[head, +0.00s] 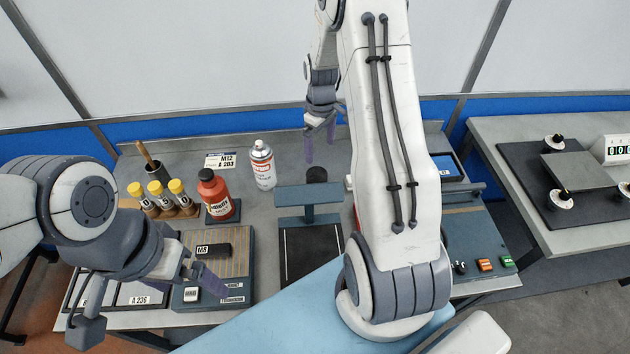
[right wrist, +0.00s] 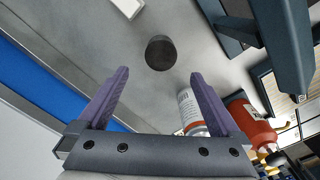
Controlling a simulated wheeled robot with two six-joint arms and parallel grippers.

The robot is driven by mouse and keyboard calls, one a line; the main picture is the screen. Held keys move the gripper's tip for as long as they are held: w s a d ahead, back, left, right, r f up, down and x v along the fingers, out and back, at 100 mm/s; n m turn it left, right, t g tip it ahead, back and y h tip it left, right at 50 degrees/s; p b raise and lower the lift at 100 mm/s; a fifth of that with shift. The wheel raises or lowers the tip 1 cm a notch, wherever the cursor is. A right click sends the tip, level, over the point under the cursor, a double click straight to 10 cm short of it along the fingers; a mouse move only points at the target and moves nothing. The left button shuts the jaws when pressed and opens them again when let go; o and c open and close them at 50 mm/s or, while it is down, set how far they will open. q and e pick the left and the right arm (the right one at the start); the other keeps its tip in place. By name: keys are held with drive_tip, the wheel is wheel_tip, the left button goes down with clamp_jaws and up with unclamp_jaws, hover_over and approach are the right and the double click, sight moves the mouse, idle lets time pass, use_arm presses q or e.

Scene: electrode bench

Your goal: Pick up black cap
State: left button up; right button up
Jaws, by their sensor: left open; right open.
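The black cap (head: 316,174) lies on the grey bench behind the blue-grey stand, and in the right wrist view the same cap (right wrist: 161,53) sits ahead of the fingers, apart from them. My right gripper (head: 320,140) is open with purple fingers, above and a little behind the cap; in the right wrist view its two fingertips (right wrist: 158,73) are spread with nothing between them. My left gripper (head: 205,278) is at the lower left over the wooden slatted tray, open and far from the cap.
A white spray can (head: 262,166) and a red bottle (head: 215,195) stand left of the cap. Several yellow-capped vials (head: 158,193) are further left. The blue-grey stand (head: 308,197) is just in front of the cap. Bare bench surrounds the cap's back side.

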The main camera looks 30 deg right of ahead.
wheel_tip(320, 180, down, 3)
drive_tip(key=shift+w+f+b, duration=0.15)
drive_tip(key=shift+b, duration=0.55)
drive_tip(key=p, duration=0.1)
hover_over(317, 174)
drive_tip(key=f, duration=0.4)
drive_tip(key=shift+s+d, duration=0.15)
drive_tip(key=shift+s, duration=0.1)
drive_tip(key=shift+f+p, duration=0.35)
drive_tip(key=shift+f, duration=0.25)
drive_tip(key=f, duration=0.1)
drive_tip(key=f+p, duration=0.1)
drive_tip(key=f, duration=0.1)
drive_tip(key=shift+w+a+f, duration=0.15)
drive_tip(key=shift+a+f, duration=0.05)
drive_tip(key=shift+a, duration=0.05)
drive_tip(key=shift+f, duration=0.5)
use_arm(q)
drive_tip(key=shift+w+r, duration=0.15)
drive_tip(key=shift+r, duration=0.25)
use_arm(e)
drive_tip(key=c, duration=1.1)
drive_tip(key=shift+c, duration=0.2)
